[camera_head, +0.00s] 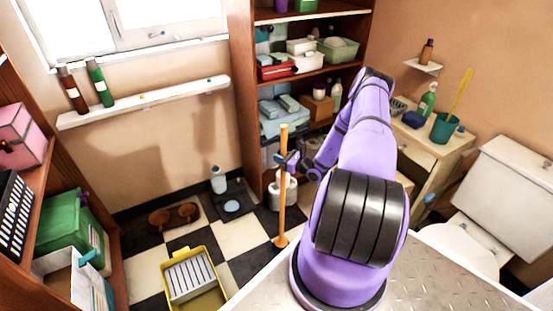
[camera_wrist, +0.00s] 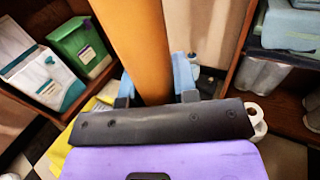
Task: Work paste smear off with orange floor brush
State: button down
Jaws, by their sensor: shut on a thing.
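The orange floor brush (camera_head: 283,200) stands nearly upright in the head view, its wider lower end at the checkered floor. I cannot tell whether it touches the tiles. My gripper (camera_head: 288,161) is shut on the upper part of its handle. In the wrist view the orange handle (camera_wrist: 135,45) runs between the two pale blue fingers of my gripper (camera_wrist: 156,88). A pale blue round patch (camera_head: 232,206) lies on a dark tile left of the brush; it may be the paste smear, but it is too small to be sure. The brush's lower end is hidden in the wrist view.
A yellow tray (camera_head: 222,284) with a grey slatted piece stands left of the brush. A wooden shelf (camera_head: 243,100) rises behind; a toilet (camera_head: 462,245) is right. Some floor tiles around the brush are bare.

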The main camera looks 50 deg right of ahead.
jog(key=w+a, duration=0.3)
jog(key=a, duration=0.8)
jog(key=w+a, duration=0.3)
jog(key=a, duration=0.7)
notch_tip(320, 180, up, 6)
dwell(1.2)
jog(key=shift+a, duration=0.1)
dwell(0.9)
